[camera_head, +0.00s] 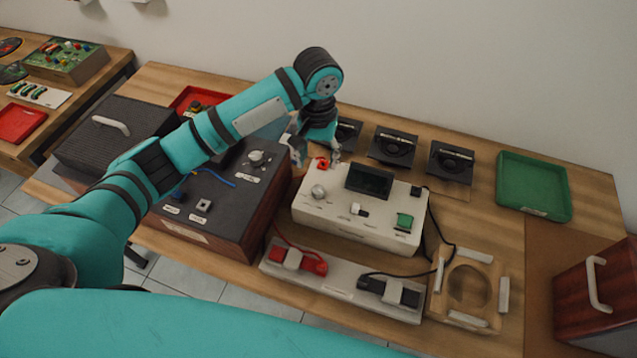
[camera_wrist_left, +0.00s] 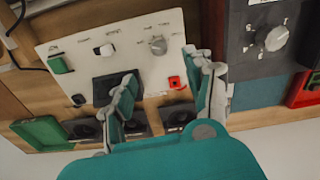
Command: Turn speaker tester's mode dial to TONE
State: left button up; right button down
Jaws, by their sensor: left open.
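The speaker tester (camera_head: 338,220) is a white box with a dark screen (camera_head: 369,181) on the worktable. Its light grey mode dial (camera_head: 318,192) is on the left of the top panel. In the left wrist view the dial (camera_wrist_left: 158,45) shows clearly, with small labels around it too small to read. My left gripper (camera_head: 316,152) is open and empty above the tester's back left corner, by the red socket (camera_head: 323,163). In the wrist view its two fingers (camera_wrist_left: 163,72) are spread apart and do not touch the dial. My right gripper is not in view.
A dark box with its own knob (camera_head: 258,157) stands left of the tester. Several black speakers (camera_head: 393,147) are behind it. A strip with red and black clips (camera_head: 340,287) lies in front. A green tray (camera_head: 533,186) is at right.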

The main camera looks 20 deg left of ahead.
aim_at(318, 189)
pick_arm(q)
notch_tip(318, 189, down, 11)
jog(key=shift+r+p, duration=0.1)
jog(key=shift+p, duration=0.4)
jog(key=shift+f, duration=0.45)
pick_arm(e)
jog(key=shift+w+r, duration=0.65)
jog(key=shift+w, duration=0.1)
pick_arm(q)
jog(key=shift+c, duration=0.2)
grip_shut()
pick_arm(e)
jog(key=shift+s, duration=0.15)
